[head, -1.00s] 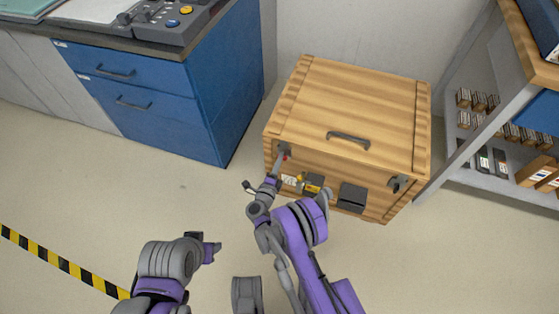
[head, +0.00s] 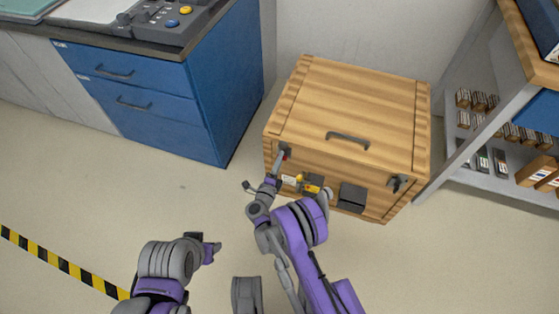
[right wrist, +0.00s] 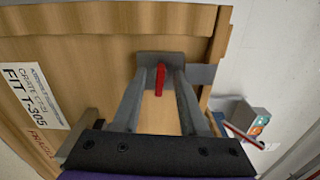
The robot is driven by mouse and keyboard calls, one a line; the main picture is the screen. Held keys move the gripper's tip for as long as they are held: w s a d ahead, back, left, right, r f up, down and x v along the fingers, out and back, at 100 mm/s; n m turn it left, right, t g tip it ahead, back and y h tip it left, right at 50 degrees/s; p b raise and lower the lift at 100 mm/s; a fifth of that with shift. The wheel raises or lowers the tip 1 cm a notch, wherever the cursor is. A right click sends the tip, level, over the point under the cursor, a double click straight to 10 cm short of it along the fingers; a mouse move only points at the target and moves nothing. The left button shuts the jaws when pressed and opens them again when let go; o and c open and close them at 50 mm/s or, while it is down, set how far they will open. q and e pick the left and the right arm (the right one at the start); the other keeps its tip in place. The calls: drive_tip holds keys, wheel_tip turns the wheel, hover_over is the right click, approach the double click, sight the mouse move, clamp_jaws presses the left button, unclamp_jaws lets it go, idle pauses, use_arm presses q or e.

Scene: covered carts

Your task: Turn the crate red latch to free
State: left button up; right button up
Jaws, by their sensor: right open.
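The wooden crate (head: 345,100) stands on the floor against the wall, its lid down. The red latch (right wrist: 160,80) is a small red lever on a grey plate at the crate's front left corner. In the head view only a speck of red shows there (head: 287,155). My right gripper (right wrist: 159,78) is open, with one finger on each side of the red lever. Whether a finger touches it I cannot tell. My left arm (head: 165,270) shows at the lower left of the head view; its gripper jaws cannot be made out.
A blue drawer cabinet (head: 150,100) stands left of the crate, and a shelf rack (head: 500,165) stands to the right. The crate front also bears a dark box (head: 352,197), a yellow part (head: 311,188) and a second latch (head: 399,183). Open floor lies in front.

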drive_tip(key=p+v, duration=0.2)
drive_tip(key=v, duration=0.8)
drive_tip(key=shift+s, duration=0.4)
drive_tip(key=shift+a, duration=0.1)
